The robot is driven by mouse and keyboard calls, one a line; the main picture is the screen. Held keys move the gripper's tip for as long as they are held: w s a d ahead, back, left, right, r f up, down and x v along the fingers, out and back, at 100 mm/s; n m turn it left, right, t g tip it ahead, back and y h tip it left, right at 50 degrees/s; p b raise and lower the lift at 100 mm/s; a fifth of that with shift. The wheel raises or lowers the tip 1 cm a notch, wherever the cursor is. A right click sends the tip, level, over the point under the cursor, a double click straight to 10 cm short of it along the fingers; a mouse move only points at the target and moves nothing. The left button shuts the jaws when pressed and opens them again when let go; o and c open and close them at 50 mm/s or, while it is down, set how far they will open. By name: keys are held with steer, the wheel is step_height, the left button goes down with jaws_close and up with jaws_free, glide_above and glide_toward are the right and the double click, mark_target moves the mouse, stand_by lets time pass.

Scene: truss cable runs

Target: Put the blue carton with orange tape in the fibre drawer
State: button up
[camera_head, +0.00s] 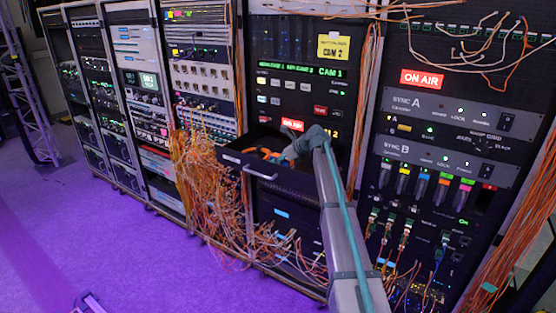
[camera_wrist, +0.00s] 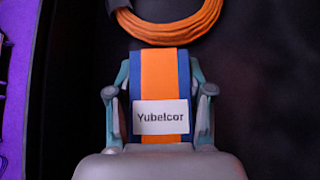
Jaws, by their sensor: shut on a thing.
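My gripper (camera_head: 287,156) reaches over the open dark drawer (camera_head: 290,185) in the middle rack, seen in the head view. In the wrist view my gripper (camera_wrist: 159,88) is shut on the blue carton with orange tape (camera_wrist: 158,70), one finger on each side. A white label on the carton reads "Yubelcor". The carton is over the drawer's dark interior; whether it touches the floor of the drawer I cannot tell. In the head view I cannot make out the carton, as my gripper covers that spot.
A coil of orange cable (camera_wrist: 170,28) lies in the drawer just beyond the carton; it also shows in the head view (camera_head: 264,153). Loose orange cables (camera_head: 205,180) hang left of the drawer. Racks stand on both sides.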

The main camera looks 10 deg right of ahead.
steer(key=shift+f, duration=0.2)
steer(key=o, duration=1.5)
steer(key=shift+c, duration=0.2)
